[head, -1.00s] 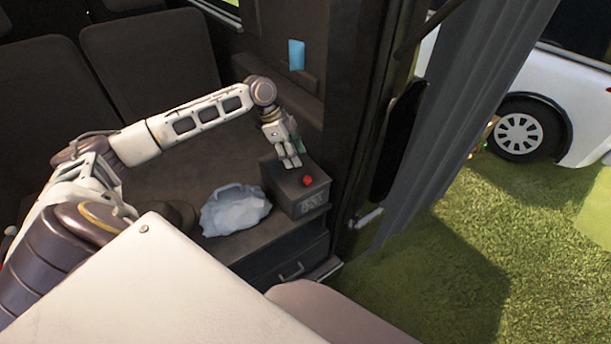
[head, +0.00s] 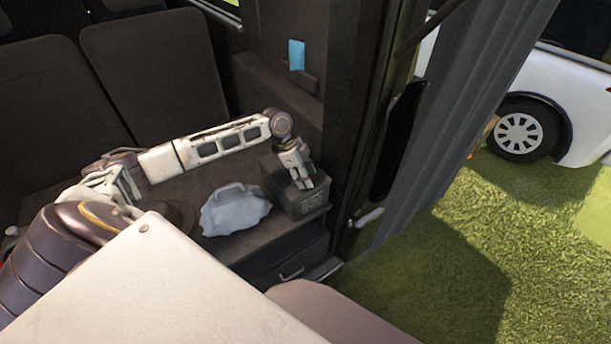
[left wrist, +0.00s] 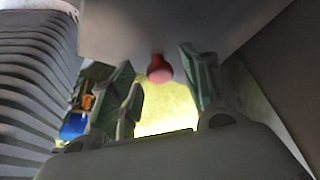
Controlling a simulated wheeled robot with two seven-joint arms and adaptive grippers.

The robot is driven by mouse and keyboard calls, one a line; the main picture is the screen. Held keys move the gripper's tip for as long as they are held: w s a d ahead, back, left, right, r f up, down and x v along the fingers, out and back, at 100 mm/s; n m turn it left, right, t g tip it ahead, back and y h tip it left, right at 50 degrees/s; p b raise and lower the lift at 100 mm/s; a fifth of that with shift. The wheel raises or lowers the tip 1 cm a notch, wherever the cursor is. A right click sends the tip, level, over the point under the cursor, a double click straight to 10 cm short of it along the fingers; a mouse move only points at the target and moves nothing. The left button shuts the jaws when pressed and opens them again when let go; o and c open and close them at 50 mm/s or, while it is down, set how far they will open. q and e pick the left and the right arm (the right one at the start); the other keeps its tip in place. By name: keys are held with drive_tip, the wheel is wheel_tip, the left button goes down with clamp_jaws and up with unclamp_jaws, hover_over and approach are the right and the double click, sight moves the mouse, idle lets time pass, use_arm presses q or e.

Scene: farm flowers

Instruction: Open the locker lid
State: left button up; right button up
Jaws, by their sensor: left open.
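The locker is a small dark box (head: 309,204) on the dark counter, right of centre in the head view, with a marking on its front. Its lid looks shut. My left gripper (head: 303,184) is over the box's top front area and hides the red knob there in the head view. In the left wrist view the red knob (left wrist: 159,69) sits on the edge of a grey surface, between the open fingers of my left gripper (left wrist: 160,88). I cannot tell whether the fingers touch it. My right gripper is not in view.
A pale crumpled bag (head: 235,209) lies on the counter just left of the box. A drawer with a handle (head: 291,271) is below. A dark door pillar (head: 352,120) stands close right of the box. Dark seats (head: 160,70) are behind.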

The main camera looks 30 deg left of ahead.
use_arm(q)
clamp_jaws()
idle(0.3)
drive_tip(key=shift+r, duration=0.15)
